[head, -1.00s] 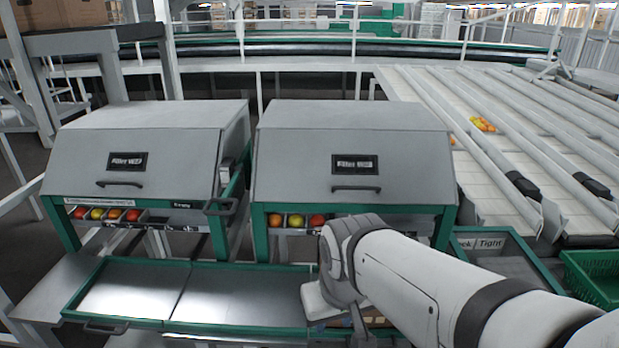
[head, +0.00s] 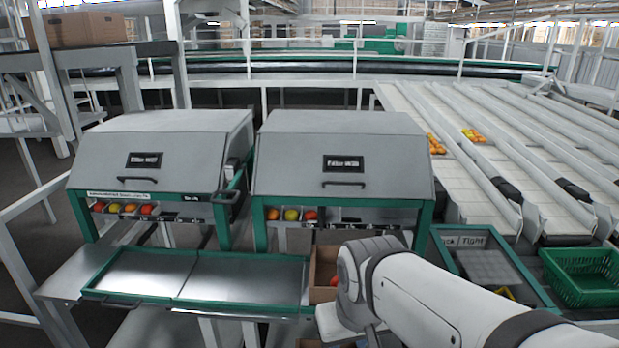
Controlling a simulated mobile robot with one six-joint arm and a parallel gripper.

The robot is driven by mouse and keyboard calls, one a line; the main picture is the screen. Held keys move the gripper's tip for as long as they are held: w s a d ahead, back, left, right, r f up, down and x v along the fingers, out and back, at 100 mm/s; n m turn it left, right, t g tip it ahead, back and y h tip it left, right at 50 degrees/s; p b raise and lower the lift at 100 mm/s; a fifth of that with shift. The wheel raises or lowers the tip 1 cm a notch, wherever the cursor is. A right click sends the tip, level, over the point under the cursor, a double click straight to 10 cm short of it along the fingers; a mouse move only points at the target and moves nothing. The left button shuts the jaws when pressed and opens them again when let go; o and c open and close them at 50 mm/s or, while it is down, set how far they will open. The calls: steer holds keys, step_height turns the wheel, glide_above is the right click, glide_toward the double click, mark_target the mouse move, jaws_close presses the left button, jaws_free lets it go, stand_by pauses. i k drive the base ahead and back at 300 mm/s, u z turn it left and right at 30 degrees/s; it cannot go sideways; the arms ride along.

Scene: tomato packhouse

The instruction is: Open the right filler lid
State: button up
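The right filler lid (head: 335,152) is a grey sloped cover with a dark label and a dark handle (head: 343,183) on its front. It is closed on its green frame. The left filler lid (head: 150,150) beside it is also closed. Several tomatoes (head: 291,214) show in the slot under the right lid. My arm reaches in from the lower right, below and in front of the right filler. My gripper is hidden behind my arm's end or below the picture, so its fingers do not show.
A steel tray table (head: 240,280) with green edges stands in front of the fillers. A cardboard box (head: 322,262) with something red in it sits by my arm. A green crate (head: 585,277) stands at the right. White conveyor lanes run behind it. The space before the right handle is clear.

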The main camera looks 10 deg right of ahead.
mark_target(304, 165)
steer(key=z, duration=0.05)
steer(key=i, duration=0.9)
steer(key=u, duration=0.05)
